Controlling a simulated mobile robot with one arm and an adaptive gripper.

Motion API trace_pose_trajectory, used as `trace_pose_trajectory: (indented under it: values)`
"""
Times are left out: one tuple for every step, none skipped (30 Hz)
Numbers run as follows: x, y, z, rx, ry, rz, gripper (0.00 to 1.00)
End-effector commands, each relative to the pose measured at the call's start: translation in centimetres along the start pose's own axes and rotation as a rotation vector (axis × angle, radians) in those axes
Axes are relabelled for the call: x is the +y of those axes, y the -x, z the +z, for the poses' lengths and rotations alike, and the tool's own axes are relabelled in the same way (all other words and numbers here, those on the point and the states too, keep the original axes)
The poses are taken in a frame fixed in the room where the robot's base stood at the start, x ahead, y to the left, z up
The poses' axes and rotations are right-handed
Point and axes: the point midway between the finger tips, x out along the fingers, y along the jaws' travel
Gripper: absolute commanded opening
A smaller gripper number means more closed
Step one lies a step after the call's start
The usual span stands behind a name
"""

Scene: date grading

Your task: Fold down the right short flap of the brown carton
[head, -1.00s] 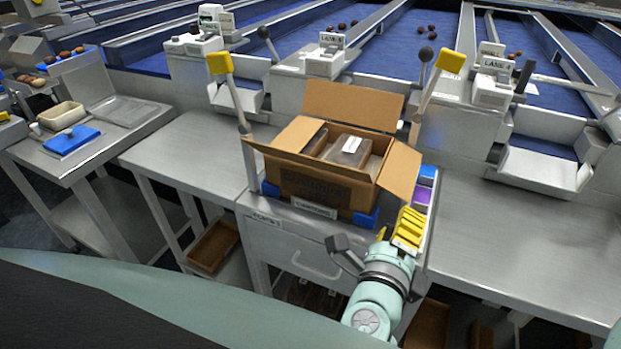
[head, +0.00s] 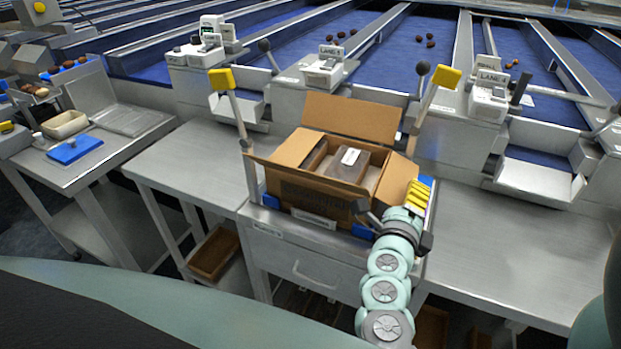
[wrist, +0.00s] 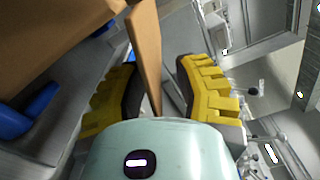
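The open brown carton (head: 310,205) sits on a steel stand, with packs (head: 342,162) inside. Its right short flap (head: 398,177) leans outward on the right; the far flap (head: 350,117) stands up and the left flap (head: 270,162) slopes outward. My gripper (head: 418,192) is at the right flap's outer edge, fingers apart. In the wrist view the flap (wrist: 146,50) runs edge-on into the gap between the yellow fingers of my gripper (wrist: 160,85), closer to the left finger. Contact with the flap cannot be told.
Blue corner blocks (head: 272,200) surround the carton's base. Posts with yellow tops stand at the left (head: 220,80) and right (head: 446,79) of the carton. Bare steel tables lie left (head: 185,165) and right (head: 510,225). Lane scales (head: 325,66) stand behind.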

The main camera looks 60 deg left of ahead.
Motion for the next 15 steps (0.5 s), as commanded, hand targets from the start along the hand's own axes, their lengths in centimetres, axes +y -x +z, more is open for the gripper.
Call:
trace_pose_trajectory:
  values:
    - [-0.05, -0.10, -0.06, 0.002, 0.000, -0.001, 0.31]
    - [-0.04, -0.12, -0.07, 0.002, 0.000, -0.001, 0.31]
    - [-0.03, -0.12, -0.07, 0.002, 0.000, -0.001, 0.31]
    - [-0.02, -0.12, -0.07, 0.002, 0.000, -0.001, 0.31]
    - [-0.01, -0.11, -0.07, 0.002, 0.000, -0.001, 0.31]
    - [-0.01, -0.10, -0.07, 0.002, 0.000, -0.001, 0.31]
    - [-0.01, -0.09, -0.07, 0.002, 0.000, -0.001, 0.31]
    - [-0.01, -0.09, -0.07, 0.002, 0.000, -0.001, 0.36]
    - [-0.01, -0.09, -0.06, 0.002, 0.000, -0.001, 0.32]
    - [-0.01, -0.09, -0.06, 0.002, 0.000, -0.001, 0.29]
    - [0.00, -0.09, -0.06, 0.001, 0.000, 0.000, 0.25]
    - [0.00, -0.08, -0.05, 0.001, 0.000, 0.000, 0.21]
    - [0.00, -0.08, -0.05, 0.001, 0.000, 0.000, 0.18]
    - [0.00, -0.08, -0.04, 0.001, 0.000, 0.000, 0.15]
    - [0.00, -0.08, -0.04, 0.001, 0.000, 0.000, 0.11]
